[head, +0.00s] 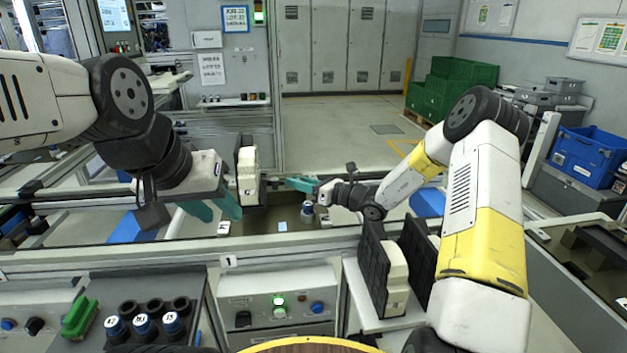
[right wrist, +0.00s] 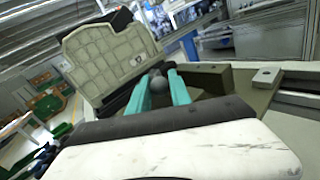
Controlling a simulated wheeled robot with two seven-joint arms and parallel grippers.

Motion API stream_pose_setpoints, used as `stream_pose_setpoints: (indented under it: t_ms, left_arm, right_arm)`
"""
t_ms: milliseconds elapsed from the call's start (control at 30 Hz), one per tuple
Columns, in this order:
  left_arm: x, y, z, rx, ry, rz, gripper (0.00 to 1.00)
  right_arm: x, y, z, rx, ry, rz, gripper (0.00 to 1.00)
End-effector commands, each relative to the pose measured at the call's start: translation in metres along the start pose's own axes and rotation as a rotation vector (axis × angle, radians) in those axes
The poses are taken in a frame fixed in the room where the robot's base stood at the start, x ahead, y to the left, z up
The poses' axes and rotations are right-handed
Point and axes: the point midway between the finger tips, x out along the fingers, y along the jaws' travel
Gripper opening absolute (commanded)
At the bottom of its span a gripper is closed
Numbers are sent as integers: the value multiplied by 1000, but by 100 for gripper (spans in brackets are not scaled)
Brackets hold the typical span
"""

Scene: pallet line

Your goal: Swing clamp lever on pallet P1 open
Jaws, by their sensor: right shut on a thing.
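The pallet (head: 285,238) is a dark olive plate on the line behind the rail labelled 1. A pale part (head: 247,178) stands upright at its left in a black holder; its ribbed face (right wrist: 105,60) shows in the right wrist view. My right gripper (head: 296,184) reaches in from the right over the pallet. In the right wrist view its teal fingers (right wrist: 160,92) are shut on the dark round knob (right wrist: 158,84) of the clamp lever. The lever's arm and angle are mostly hidden. My left gripper (head: 215,208) is open and empty, left of the pale part.
A small blue-topped cylinder (head: 307,210) stands on the pallet below my right gripper. Black racks with a pale part (head: 396,278) stand front right. A control box (head: 278,300) and a tray of capped cylinders (head: 145,325) are in front.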

Motion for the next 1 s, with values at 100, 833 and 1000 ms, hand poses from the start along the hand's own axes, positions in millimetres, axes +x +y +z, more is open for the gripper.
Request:
stream_pose_setpoints:
  t_ms: [100, 833, 1000]
  left_arm:
    - [0, 0, 0, 0, 0, 0, 36]
    - [0, 0, 0, 0, 0, 0, 36]
    - [0, 0, 0, 0, 0, 0, 36]
  right_arm:
    - [2, 5, -1, 2, -5, -32, 0]
    - [3, 7, -1, -1, -15, -71, 45]
    - [3, 7, -1, -1, -15, -71, 45]
